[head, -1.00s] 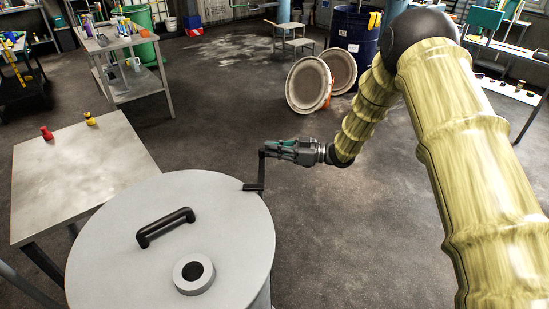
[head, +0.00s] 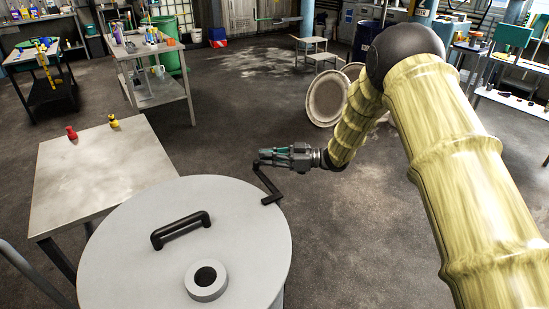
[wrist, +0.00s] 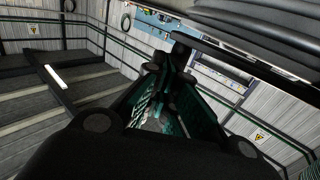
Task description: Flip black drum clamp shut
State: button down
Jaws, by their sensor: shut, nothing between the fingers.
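The grey drum (head: 120,250) has a flat round lid with a black handle and a ring-shaped opening. The black clamp (head: 268,184) is at the lid's right edge. Its arm rises from a foot at the rim and leans up and to the left. My gripper (head: 261,158) is at the clamp's upper end, with its fingers shut and pointing left; I cannot tell whether they touch it. In the wrist view the dark fingers with green inner pads (wrist: 176,75) converge. A dark bar (wrist: 245,66) crosses beyond the tips; I cannot tell whether it is the clamp.
A metal table (head: 95,175) with a red (head: 71,132) and a yellow (head: 114,121) small object stands left of the drum. Round lids (head: 326,97) lean on the floor behind my arm. The floor right of the drum is clear.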

jog(key=shift+s+a, duration=0.15)
jog(key=shift+a, duration=0.3)
dwell(0.4)
jog(key=w+d+b, duration=0.2)
jog(key=w+d, duration=0.4)
jog(key=d, duration=0.6)
jog(key=shift+w+d, duration=0.2)
jog(key=shift+d, duration=0.1)
